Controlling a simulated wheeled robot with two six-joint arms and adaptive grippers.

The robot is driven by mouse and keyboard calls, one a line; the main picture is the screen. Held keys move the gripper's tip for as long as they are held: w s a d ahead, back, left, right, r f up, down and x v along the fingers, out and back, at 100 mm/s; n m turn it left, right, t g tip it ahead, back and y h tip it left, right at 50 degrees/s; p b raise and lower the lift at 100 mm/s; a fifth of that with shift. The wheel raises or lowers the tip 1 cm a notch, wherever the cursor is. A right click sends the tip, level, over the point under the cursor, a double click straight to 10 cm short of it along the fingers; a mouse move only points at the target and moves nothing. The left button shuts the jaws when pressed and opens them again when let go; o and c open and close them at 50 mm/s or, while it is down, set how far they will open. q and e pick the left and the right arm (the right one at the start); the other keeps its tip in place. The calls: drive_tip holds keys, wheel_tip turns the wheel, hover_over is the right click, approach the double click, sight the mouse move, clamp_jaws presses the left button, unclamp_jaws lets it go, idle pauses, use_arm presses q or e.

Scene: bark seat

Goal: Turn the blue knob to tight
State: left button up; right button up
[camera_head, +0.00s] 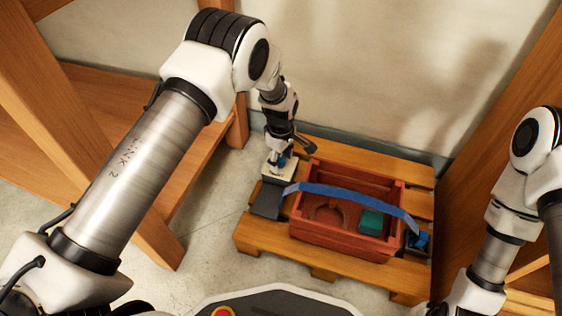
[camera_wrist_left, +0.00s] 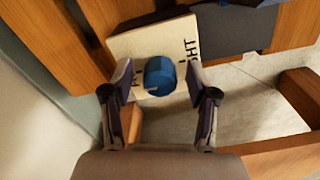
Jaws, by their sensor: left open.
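The blue knob (camera_wrist_left: 160,75) sits on a cream plate (camera_wrist_left: 125,48) with dark letters, partly hidden; "HT" can be read at its right. In the head view the knob (camera_head: 281,161) is small and partly covered by my gripper, and the plate (camera_head: 287,177) is at the pallet's left end. My left gripper (camera_wrist_left: 158,73) is open, with one finger on each side of the knob in the wrist view. Gaps show between the fingers and the knob; contact is not visible. My right arm is at the right of the head view, its gripper out of sight.
A red crate (camera_head: 330,241) stands on a wooden pallet (camera_head: 262,241), with a blue strap (camera_head: 345,192) across it and a green block (camera_head: 371,221) inside. A dark grey pad (camera_head: 266,200) lies left of it. Wooden posts and a wall stand close around.

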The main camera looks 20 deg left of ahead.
use_arm(q)
drive_tip(key=shift+r, duration=0.1)
clamp_jaws()
